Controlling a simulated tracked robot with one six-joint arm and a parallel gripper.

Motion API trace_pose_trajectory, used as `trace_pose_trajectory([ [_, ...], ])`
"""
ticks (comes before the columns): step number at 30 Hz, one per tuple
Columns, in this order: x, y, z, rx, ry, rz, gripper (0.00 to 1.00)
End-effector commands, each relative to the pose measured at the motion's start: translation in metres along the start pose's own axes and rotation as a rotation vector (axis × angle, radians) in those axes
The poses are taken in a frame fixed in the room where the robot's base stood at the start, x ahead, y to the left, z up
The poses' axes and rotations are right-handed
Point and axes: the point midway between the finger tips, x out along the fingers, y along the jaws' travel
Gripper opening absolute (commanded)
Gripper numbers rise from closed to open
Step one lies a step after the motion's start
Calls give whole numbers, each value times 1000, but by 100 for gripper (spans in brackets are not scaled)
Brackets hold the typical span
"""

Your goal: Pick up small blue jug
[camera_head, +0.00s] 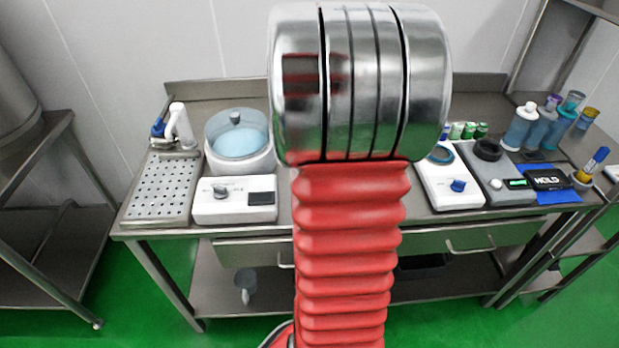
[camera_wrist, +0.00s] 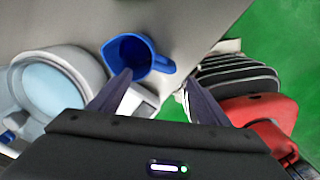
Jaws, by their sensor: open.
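My gripper (camera_wrist: 156,82) is open and empty. Its left fingertip overlaps the jug's lower edge in the picture; the right fingertip is to the right of the jug, apart from it. I cannot tell whether the left finger touches. In the head view I cannot see the jug or my gripper; my arm covers the middle of the table.
A round white bath with light blue liquid (camera_wrist: 52,88) stands left of the jug; in the head view it is behind a white control box (camera_head: 234,200). A perforated tray (camera_head: 160,190) is at the left. White and grey devices (camera_head: 450,186) and bottles (camera_head: 520,128) stand at the right.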

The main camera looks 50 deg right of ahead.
Motion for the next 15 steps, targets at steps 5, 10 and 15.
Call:
trace_pose_trajectory([
  [5, 29, 0, 0, 0, 2, -3, 70],
  [10, 50, 0, 0, 0, 1, -2, 70],
  [15, 56, 0, 0, 0, 0, 1, 70],
])
